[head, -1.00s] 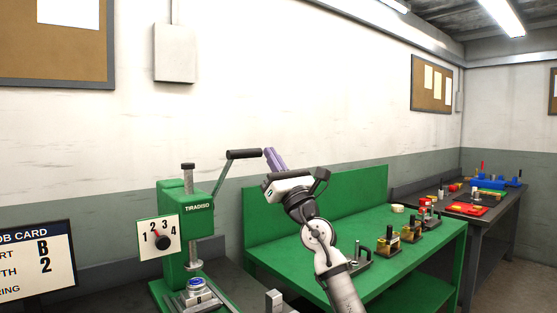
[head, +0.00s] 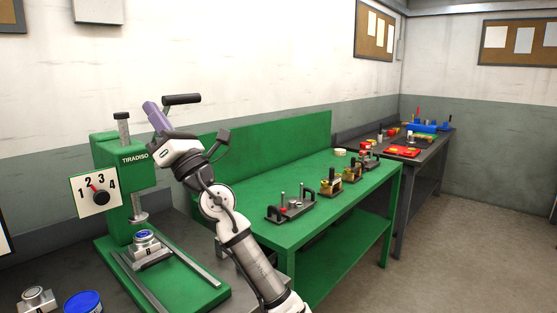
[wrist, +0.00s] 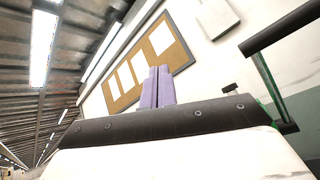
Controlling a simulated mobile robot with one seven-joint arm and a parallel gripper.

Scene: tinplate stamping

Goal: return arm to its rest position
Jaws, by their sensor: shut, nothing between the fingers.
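My gripper (head: 151,108) is raised at the upper left in the head view, beside the top of the green press (head: 124,178). Its purple fingers also show in the wrist view (wrist: 158,75), closed together and pointing up, with nothing between them. The press lever's black handle (head: 182,99) is just right of the fingertips in the head view; it also shows at the upper right in the wrist view (wrist: 288,26). I cannot tell whether my gripper touches the lever. Part of the lever is hidden behind my arm.
A metal die block (head: 147,248) sits under the press ram. A blue round piece (head: 84,302) is at the lower left. The green bench (head: 250,192) carries several tool fixtures. A dark bench (head: 436,152) stands beyond it. Grey floor (head: 480,215) is clear at right.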

